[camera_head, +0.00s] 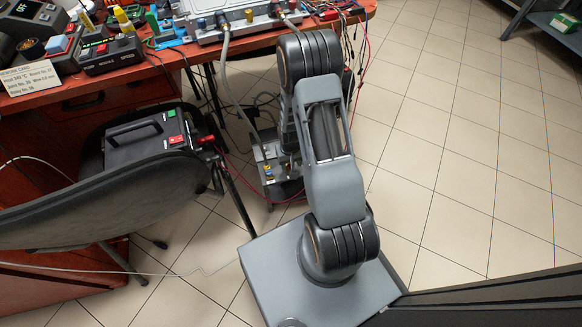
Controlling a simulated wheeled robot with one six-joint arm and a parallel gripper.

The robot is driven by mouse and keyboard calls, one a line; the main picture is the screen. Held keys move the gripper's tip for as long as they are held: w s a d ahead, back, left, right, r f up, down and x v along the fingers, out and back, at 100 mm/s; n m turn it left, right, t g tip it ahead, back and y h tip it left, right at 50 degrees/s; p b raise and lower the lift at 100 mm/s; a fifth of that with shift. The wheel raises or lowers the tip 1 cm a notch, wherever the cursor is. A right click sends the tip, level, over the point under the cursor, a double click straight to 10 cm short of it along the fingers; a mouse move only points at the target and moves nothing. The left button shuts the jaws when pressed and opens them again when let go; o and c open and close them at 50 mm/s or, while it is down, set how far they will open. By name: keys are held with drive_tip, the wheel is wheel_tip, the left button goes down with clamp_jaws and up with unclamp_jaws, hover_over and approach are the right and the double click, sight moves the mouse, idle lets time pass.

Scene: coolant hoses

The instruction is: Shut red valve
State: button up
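I cannot make out a red valve for certain. A grey hose (227,70) runs down from a silver case (240,18) on the table to the floor area below. A grey metal unit (268,160) with small yellow and blue fittings stands on the floor under the table edge, partly hidden behind my arm. A small red part (207,140) sticks out at the right end of a black case on the chair; I cannot tell what it is. My arm rises from my base toward the table. My gripper does not show.
The red-brown table (170,62) holds a black device (106,53), a printed card (28,82) and cables. A grey chair (110,208) bears the black case (150,141) at left. Loose cables hang behind my arm. Tiled floor at right is open; a shelf (555,28) stands top right.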

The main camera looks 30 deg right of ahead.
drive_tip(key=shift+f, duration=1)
